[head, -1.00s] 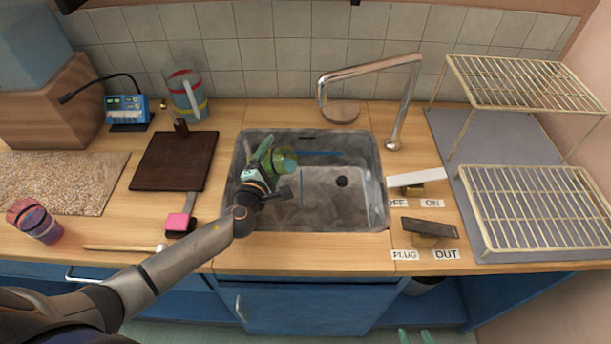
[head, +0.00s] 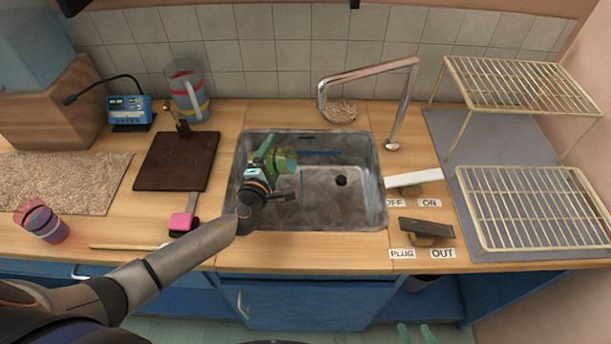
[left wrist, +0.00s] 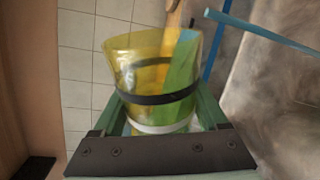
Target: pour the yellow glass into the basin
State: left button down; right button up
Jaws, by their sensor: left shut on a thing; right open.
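The yellow glass (head: 287,160) is see-through, with a dark band and a pale base that show in the left wrist view (left wrist: 148,72). My left gripper (head: 266,160) is shut around it and holds it over the left part of the grey basin (head: 377,190). The glass looks tipped well over, its mouth away from the gripper. I cannot tell whether anything is left in it. The basin has a dark drain hole at its middle right. My right gripper (head: 415,334) is open and empty at the bottom edge of the head view, in front of the counter.
A tap (head: 370,75) arches behind the basin. Plug and on/off levers (head: 426,229) and a wire rack (head: 530,205) are on the right. A dark board (head: 175,160), a striped jug (head: 187,92), a pink-topped brush (head: 180,222) and cups (head: 42,222) are on the left.

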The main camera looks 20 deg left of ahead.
pick_arm(q)
jog(key=shift+w+d+r+m, duration=0.1)
jog(key=shift+d+r+m, duration=0.45)
jog(key=shift+d+m, duration=0.2)
dwell(0.7)
jog(key=shift+d+r+m+y, duration=0.25)
jog(key=shift+r+m, duration=0.3)
jog(key=shift+m, duration=0.4)
dwell(0.5)
jog(key=shift+a, duration=0.1)
